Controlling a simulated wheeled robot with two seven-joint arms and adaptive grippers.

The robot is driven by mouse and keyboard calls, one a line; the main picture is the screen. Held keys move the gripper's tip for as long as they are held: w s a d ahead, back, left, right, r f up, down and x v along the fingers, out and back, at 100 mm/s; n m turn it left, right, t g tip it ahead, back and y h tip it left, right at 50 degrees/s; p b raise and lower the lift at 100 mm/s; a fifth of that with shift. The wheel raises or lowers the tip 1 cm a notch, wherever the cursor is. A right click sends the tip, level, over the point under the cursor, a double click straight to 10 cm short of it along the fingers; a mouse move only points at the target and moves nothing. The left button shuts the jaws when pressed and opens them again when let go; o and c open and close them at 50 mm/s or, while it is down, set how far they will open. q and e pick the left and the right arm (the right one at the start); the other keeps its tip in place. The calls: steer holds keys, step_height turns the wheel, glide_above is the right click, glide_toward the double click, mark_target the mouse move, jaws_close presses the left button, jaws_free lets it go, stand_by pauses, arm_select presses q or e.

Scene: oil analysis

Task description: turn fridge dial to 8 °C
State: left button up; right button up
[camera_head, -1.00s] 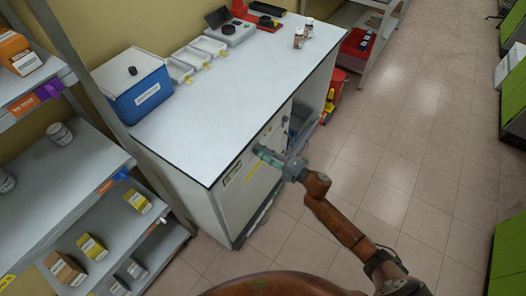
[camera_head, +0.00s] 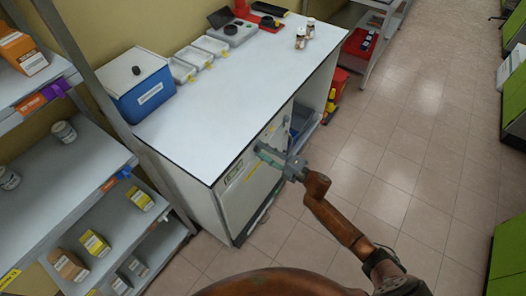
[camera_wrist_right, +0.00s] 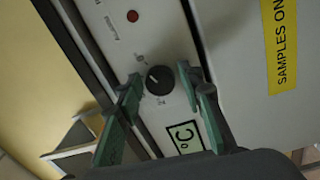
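The fridge (camera_head: 240,205) stands under the white counter, its front panel facing the right side of the head view. In the right wrist view its black round dial (camera_wrist_right: 160,80) sits on a light panel, beside a display marked °C (camera_wrist_right: 184,137); the digits are not readable. My right gripper (camera_head: 262,153) is at the fridge's upper front. In the wrist view its two green-padded fingers (camera_wrist_right: 163,88) are spread on either side of the dial, with gaps between them and the dial. My left gripper does not show.
A yellow "samples" label (camera_wrist_right: 280,45) is on the fridge door. The counter top (camera_head: 225,105) above the gripper has an overhanging edge. A blue box (camera_head: 150,95), white trays and two small bottles stand on it. The floor (camera_head: 370,190) to the right is clear.

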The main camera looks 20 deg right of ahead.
steer(key=shift+o, duration=0.9)
steer(key=shift+s, duration=0.1)
steer(key=v, duration=1.1)
steer(key=shift+s+d, duration=0.25)
steer(key=shift+s, duration=0.05)
